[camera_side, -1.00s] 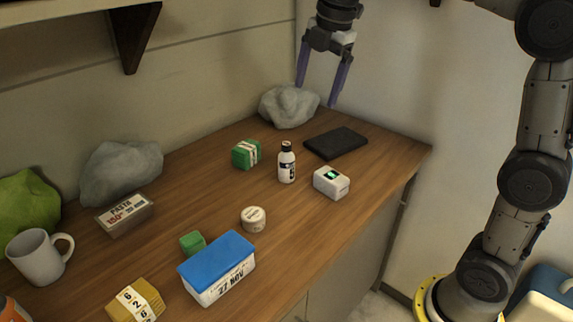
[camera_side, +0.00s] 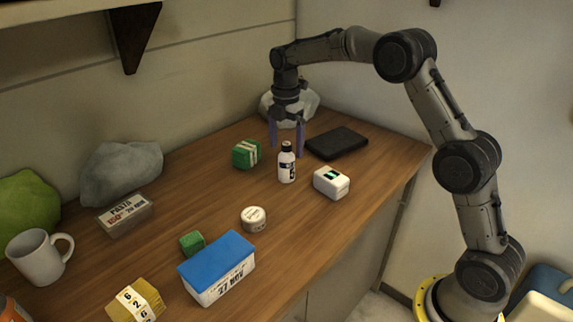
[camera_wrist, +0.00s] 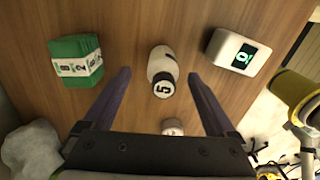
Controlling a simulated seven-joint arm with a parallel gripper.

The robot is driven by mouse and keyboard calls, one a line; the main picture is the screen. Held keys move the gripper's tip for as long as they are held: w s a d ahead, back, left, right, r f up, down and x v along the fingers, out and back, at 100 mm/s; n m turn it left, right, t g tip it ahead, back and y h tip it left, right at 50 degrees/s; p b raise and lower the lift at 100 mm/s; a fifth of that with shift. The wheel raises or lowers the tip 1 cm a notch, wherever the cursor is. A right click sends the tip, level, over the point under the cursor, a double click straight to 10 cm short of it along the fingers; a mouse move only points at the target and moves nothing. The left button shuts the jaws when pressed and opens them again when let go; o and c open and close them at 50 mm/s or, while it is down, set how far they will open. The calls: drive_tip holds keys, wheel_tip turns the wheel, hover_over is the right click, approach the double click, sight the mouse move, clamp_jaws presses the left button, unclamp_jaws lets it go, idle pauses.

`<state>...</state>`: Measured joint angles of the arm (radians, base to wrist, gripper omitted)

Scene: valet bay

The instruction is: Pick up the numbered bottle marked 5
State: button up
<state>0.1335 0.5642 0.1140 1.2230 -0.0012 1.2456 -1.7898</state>
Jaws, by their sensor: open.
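The bottle marked 5 (camera_side: 287,165) is small and white with a dark cap and stands upright on the wooden counter. In the wrist view I see the bottle (camera_wrist: 162,65) from above, with a 5 on its cap.
A green banded block (camera_side: 246,154) stands left of the bottle, and a white box with a small display (camera_side: 331,182) stands right. A black flat case (camera_side: 337,143) and a grey lump (camera_side: 302,104) are behind. A round tin (camera_side: 253,219) and a blue-lidded box (camera_side: 217,267) are nearer the camera.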

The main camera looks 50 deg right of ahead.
sight(287, 166)
drive_tip(key=f, duration=0.7)
drive_tip(key=shift+s+a+f, duration=0.1)
drive_tip(key=shift+s, duration=0.15)
clamp_jaws()
idle(0.4)
